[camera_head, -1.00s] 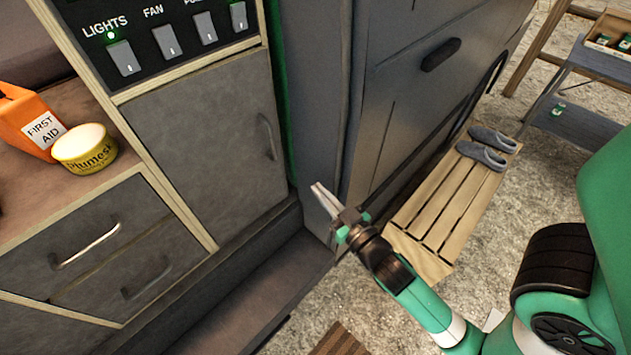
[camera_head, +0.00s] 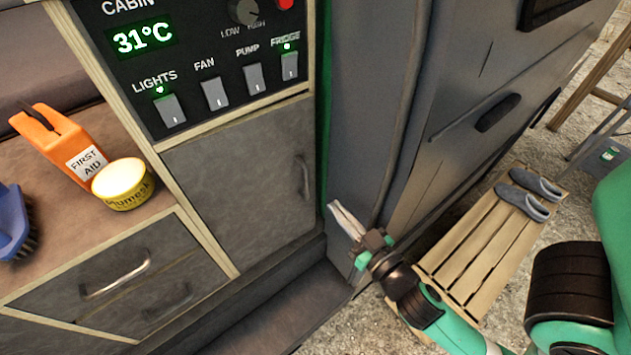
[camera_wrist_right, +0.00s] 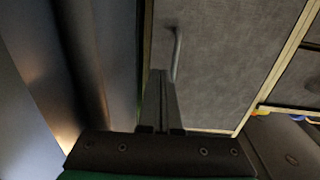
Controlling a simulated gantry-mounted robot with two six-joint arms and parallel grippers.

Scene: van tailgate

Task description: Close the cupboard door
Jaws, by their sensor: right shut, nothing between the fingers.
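The grey cupboard door (camera_head: 245,185) sits below the switch panel in the head view. It looks flush with its wooden frame. Its vertical handle (camera_head: 301,177) is on the right side. The door also fills the upper middle of the right wrist view (camera_wrist_right: 225,60), with its handle (camera_wrist_right: 177,52) just beyond the fingertips. My right gripper (camera_head: 345,218) is shut and empty, to the right of the door and a little lower than its handle. In the right wrist view its fingers (camera_wrist_right: 160,80) are together and point toward the door. I see no left gripper.
The switch panel (camera_head: 205,60) is above the door. Drawers (camera_head: 110,270) are at the left, under a counter with an orange first aid case (camera_head: 60,145), a yellow tin (camera_head: 122,186) and a blue brush (camera_head: 12,225). The grey van door (camera_head: 480,120) and a slatted step (camera_head: 480,255) are at the right.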

